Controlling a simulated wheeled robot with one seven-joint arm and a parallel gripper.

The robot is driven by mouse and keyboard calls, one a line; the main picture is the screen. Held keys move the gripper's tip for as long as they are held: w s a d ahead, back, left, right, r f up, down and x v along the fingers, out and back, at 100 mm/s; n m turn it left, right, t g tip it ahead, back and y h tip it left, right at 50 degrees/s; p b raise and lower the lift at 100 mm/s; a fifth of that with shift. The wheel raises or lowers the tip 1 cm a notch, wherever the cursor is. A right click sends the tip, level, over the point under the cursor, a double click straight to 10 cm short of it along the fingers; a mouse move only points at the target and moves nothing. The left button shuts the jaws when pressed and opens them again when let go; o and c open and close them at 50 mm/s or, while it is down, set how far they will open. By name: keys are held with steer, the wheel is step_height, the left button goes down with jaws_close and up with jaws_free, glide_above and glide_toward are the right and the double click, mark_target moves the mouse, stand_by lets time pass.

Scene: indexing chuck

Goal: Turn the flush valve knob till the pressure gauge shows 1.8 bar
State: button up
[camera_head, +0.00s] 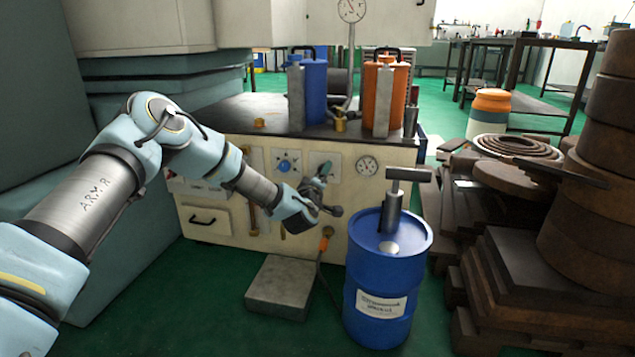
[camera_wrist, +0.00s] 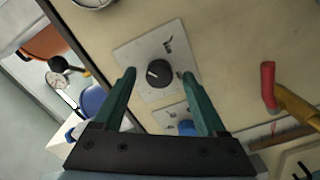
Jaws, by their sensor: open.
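My gripper (camera_head: 330,190) is open in front of the cream panel. In the wrist view my gripper (camera_wrist: 158,76) has one green finger on each side of a round black knob (camera_wrist: 158,73); I cannot tell if they touch it. The knob sits on a light square plate (camera_wrist: 131,55), and its short white mark points left in that view. In the head view the gripper hides this knob. A round gauge (camera_head: 367,165) is right of the gripper on the panel; its rim shows in the wrist view (camera_wrist: 92,2). Its reading is too small to tell.
A blue knob (camera_head: 284,166) is left of my gripper. A red-handled lever (camera_wrist: 268,85) shows in the wrist view. A blue drum (camera_head: 378,285) with a T-shaped tool stands in front of the panel. Another gauge (camera_head: 351,9) tops a post. Brown stacked blocks (camera_head: 540,270) fill the right.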

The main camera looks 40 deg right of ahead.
steer(key=p+v, duration=0.2)
steer(key=v, duration=0.7)
steer(key=shift+a+p, duration=0.25)
steer(key=shift+p, duration=0.05)
steer(key=shift+s, duration=0.1)
